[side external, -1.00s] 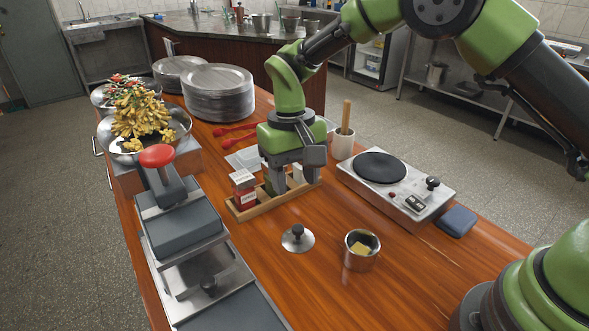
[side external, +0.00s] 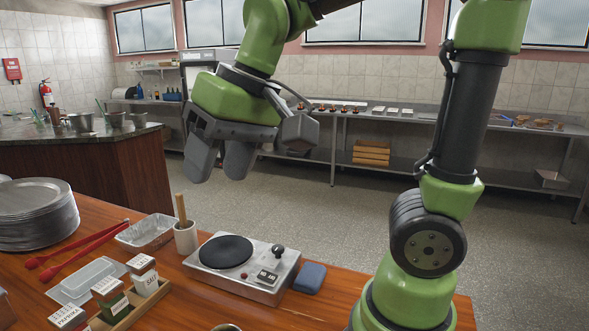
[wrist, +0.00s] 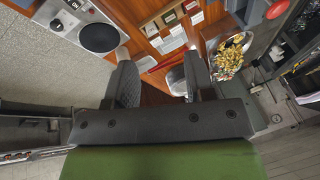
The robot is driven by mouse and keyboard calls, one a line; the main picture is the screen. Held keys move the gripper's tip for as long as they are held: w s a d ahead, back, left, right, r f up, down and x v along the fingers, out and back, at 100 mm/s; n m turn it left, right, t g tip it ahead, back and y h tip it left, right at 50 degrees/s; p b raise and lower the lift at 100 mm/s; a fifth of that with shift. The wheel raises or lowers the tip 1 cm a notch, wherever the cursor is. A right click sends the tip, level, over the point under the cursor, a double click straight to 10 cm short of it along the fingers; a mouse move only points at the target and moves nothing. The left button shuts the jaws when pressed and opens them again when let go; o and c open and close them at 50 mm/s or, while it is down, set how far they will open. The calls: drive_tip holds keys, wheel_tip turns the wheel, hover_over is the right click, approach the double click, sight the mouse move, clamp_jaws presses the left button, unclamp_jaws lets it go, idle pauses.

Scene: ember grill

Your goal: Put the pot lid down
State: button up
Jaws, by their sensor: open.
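My gripper (side external: 217,170) hangs high above the table in the side view, tilted, with its two grey fingers apart and nothing between them. The wrist view also shows the fingers spread and empty (wrist: 160,78). The pot lid is not visible in either current view. Only a small piece of a metal rim, probably the pot's (side external: 227,327), shows at the bottom edge of the side view.
A hot plate (side external: 225,251) stands on the wooden table beside a utensil crock (side external: 186,238) and a blue pad (side external: 309,277). Spice boxes (side external: 110,297), red tongs (side external: 75,252) and a plate stack (side external: 38,220) lie left. A food pan (wrist: 247,40) shows in the wrist view.

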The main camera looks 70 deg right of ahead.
drive_tip(key=s+d+t, duration=0.1)
drive_tip(key=s+t, duration=0.2)
drive_tip(key=s, duration=0.5)
drive_tip(key=shift+s+d+f+m, duration=0.2)
drive_tip(key=shift+s+d+m, duration=0.2)
